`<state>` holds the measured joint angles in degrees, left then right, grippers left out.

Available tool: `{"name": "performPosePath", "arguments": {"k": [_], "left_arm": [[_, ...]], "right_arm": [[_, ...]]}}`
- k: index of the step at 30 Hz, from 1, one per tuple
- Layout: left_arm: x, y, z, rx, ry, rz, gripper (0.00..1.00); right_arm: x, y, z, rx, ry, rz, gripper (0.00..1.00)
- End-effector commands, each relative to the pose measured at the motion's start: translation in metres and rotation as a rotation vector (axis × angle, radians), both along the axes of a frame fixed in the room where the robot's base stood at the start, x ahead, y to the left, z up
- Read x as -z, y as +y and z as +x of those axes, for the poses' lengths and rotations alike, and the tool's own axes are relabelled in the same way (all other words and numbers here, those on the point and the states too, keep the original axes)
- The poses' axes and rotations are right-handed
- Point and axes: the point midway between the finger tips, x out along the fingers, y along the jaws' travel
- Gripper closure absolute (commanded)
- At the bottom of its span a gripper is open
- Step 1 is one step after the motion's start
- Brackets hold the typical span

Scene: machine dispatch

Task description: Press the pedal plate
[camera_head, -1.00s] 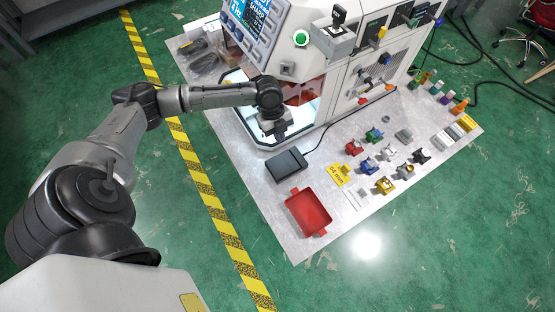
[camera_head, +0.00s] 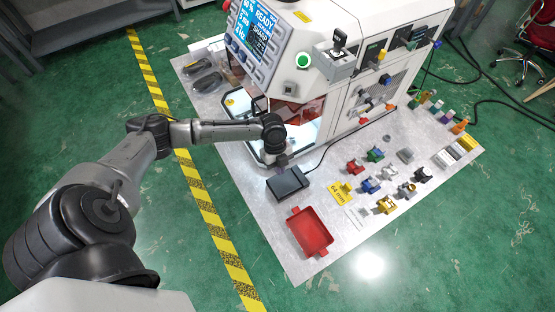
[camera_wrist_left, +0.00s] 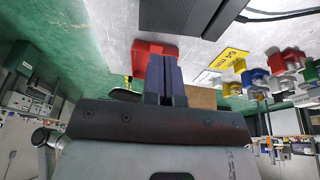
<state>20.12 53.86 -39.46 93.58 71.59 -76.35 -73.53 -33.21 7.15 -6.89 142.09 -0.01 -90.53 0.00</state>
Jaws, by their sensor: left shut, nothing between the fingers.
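The pedal plate (camera_head: 289,184) is a dark, flat box with a cable, lying on the light metal table in front of the machine. It also shows at the top of the left wrist view (camera_wrist_left: 190,14). My left gripper (camera_head: 283,166) is at the pedal's far edge in the head view, with its fingers pointing down. I cannot tell whether the fingertips touch the plate. In the left wrist view the two fingers (camera_wrist_left: 165,78) are together with nothing between them. My right gripper is in neither view.
A red tray (camera_head: 310,232) lies in front of the pedal. Several coloured clamp-like parts and a yellow label (camera_head: 342,192) lie to the right. The machine (camera_head: 330,75) with its screen stands behind. Black cable-like items (camera_head: 205,75) lie at the back left of the table.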

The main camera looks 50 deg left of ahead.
Motion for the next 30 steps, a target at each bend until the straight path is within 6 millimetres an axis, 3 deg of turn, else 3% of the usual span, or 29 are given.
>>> {"name": "performPosePath", "arguments": {"k": [6, 15, 30], "left_arm": [[0.039, -0.012, -0.003, 0.000, 0.003, -0.001, 1.00], [0.071, -0.012, -0.006, 0.000, 0.001, -0.001, 1.00], [0.079, -0.011, -0.007, 0.001, 0.000, 0.000, 1.00]], "right_arm": [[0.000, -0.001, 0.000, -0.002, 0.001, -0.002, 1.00], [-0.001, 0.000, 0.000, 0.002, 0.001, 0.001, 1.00], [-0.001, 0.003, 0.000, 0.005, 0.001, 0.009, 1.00]]}}
